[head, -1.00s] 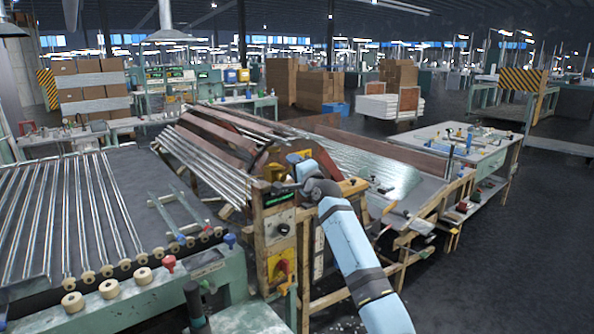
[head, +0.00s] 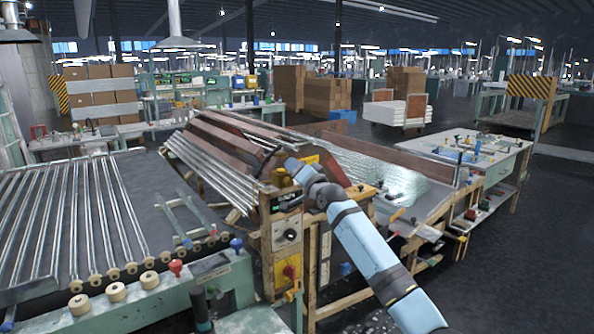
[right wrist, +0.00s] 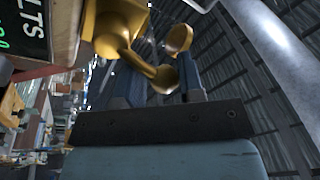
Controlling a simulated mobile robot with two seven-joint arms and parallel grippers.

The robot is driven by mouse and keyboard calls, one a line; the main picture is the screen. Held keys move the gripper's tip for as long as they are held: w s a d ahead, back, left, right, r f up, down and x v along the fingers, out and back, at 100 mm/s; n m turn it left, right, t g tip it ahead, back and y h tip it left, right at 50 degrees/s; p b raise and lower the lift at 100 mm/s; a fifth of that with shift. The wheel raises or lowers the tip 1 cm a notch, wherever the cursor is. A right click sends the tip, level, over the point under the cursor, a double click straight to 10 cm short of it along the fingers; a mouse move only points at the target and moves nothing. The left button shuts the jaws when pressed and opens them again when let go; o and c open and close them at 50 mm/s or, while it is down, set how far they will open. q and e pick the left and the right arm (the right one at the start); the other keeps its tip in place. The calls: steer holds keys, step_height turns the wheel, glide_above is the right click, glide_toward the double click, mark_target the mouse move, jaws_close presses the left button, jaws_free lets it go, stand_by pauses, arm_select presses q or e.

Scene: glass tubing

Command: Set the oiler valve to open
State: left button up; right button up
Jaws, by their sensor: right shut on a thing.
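The oiler valve (head: 281,177) is a small yellow brass body on top of the wooden control post. In the right wrist view its brass body (right wrist: 112,28) is close at the upper left, with a curved lever ending in a rounded knob (right wrist: 165,77). My right gripper (head: 292,166) is at the valve from the right side. In the right wrist view its blue fingers (right wrist: 176,65) are around the lever end and shut on it. The fingers partly hide the lever. My left gripper is not in view.
The control post (head: 287,235) carries a black dial and a red and yellow switch (head: 290,271). A roller table with tubes (head: 80,225) fills the left. Dark floor is clear at the right.

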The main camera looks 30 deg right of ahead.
steer(key=shift+a+f, duration=0.25)
steer(key=shift+f, duration=0.05)
steer(key=o, duration=0.8)
steer(key=shift+o, duration=0.4)
steer(key=shift+a+r, duration=0.1)
steer(key=shift+r, duration=0.1)
steer(key=shift+s+f, duration=0.15)
steer(key=shift+s, duration=0.25)
steer(key=v, duration=1.3)
steer(key=shift+b, duration=0.3)
